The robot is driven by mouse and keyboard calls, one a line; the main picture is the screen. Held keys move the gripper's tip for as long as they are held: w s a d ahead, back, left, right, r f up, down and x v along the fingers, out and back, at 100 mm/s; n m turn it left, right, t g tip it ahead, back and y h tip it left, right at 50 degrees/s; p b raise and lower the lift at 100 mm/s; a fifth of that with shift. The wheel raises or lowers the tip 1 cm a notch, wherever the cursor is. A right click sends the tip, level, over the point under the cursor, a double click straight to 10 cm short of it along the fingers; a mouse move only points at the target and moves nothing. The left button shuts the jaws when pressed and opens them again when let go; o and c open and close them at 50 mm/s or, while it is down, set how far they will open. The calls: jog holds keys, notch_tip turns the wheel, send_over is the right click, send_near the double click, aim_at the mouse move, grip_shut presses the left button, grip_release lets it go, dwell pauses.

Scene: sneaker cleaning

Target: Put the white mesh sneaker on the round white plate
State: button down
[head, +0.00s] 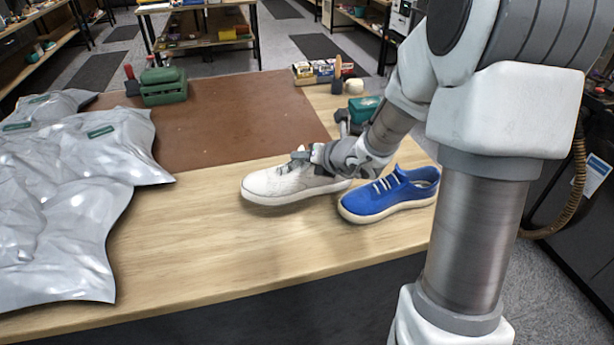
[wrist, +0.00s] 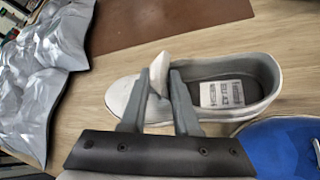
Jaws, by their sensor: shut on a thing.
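The white mesh sneaker (head: 276,184) is on the wooden table in the head view, just left of the blue sneaker. My gripper (head: 304,158) reaches it from the right and is shut on its upper near the tongue. In the wrist view my gripper's fingers (wrist: 160,84) pinch a pale raised part of the white sneaker (wrist: 121,94), in front of its open collar. A label shows on its insole. I cannot tell whether its sole touches the table. I see no round white plate in either view.
The blue sneaker (head: 388,194) stands close on the right. Crumpled silvery plastic bags (head: 75,190) cover the table's left side. A brown mat (head: 235,120) lies behind, with a green toolbox (head: 163,86) at its far left. The wooden front strip (head: 210,255) is clear.

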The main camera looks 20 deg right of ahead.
aim_at(310, 169)
notch_tip(310, 169, down, 4)
jog(key=shift+r+b, duration=0.1)
jog(key=shift+b, duration=0.45)
jog(key=c, duration=0.6)
grip_release()
jog(key=shift+c, duration=0.2)
jog(key=shift+r, duration=0.1)
